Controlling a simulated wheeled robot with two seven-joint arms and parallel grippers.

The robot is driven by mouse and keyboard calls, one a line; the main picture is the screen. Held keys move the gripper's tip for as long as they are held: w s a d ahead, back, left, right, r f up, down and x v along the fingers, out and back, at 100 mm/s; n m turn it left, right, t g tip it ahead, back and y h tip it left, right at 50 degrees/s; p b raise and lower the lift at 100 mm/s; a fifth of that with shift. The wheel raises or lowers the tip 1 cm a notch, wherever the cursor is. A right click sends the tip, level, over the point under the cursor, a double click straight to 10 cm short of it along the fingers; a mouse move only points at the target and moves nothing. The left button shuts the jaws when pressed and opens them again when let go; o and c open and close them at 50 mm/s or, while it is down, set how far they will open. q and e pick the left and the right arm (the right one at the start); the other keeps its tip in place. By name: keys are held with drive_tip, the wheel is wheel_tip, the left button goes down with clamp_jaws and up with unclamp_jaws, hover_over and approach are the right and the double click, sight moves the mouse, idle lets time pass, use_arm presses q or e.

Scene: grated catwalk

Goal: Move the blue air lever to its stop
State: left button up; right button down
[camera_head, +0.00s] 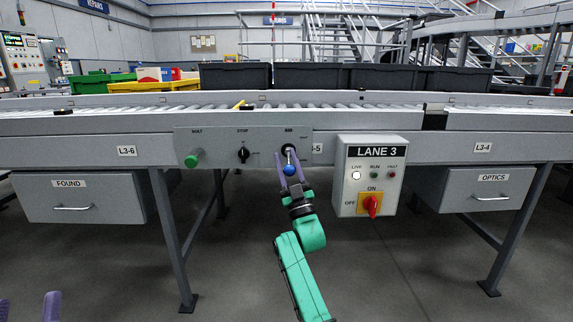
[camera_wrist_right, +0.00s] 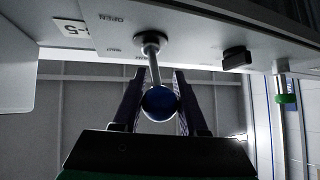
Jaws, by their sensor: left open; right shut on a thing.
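The air lever is a short metal rod with a blue ball knob (camera_head: 289,170), mounted under the AIR label on the grey panel (camera_head: 215,147) on the conveyor's front. In the right wrist view the blue ball (camera_wrist_right: 159,103) sits between the two purple fingers of my right gripper (camera_wrist_right: 158,100). The rod runs from the ball up to a round pivot on the panel, near the word OPEN. My right gripper (camera_head: 291,176) is shut on the ball. My left gripper (camera_head: 27,308) is open and empty at the lower left corner, only its fingertips showing.
The same panel has a green knob (camera_head: 191,161) and a black STOP switch (camera_head: 243,155). A LANE 3 box (camera_head: 370,175) with a red switch stands just right of the lever. Drawers FOUND (camera_head: 75,197) and OPTICS (camera_head: 477,190) hang at either side. The floor in front is clear.

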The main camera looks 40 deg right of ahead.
use_arm(q)
drive_tip(key=shift+m+t+h, duration=0.4)
drive_tip(key=shift+t+h, duration=0.2)
drive_tip(key=shift+t, duration=0.1)
drive_tip(key=shift+s+a+r, duration=0.15)
drive_tip(key=shift+s+r, duration=0.1)
drive_tip(key=shift+r, duration=0.6)
drive_tip(key=shift+s+a+r, duration=0.1)
drive_tip(key=shift+s+r, duration=0.2)
drive_tip(key=shift+r, duration=0.55)
drive_tip(key=shift+s+a+r, duration=0.15)
drive_tip(key=shift+s+r, duration=0.1)
drive_tip(key=shift+r, duration=0.6)
use_arm(e)
drive_tip(key=shift+d, duration=0.1)
drive_tip(key=c, duration=0.7)
unclamp_jaws()
drive_tip(key=shift+o, duration=1.2)
drive_tip(key=shift+f, duration=0.1)
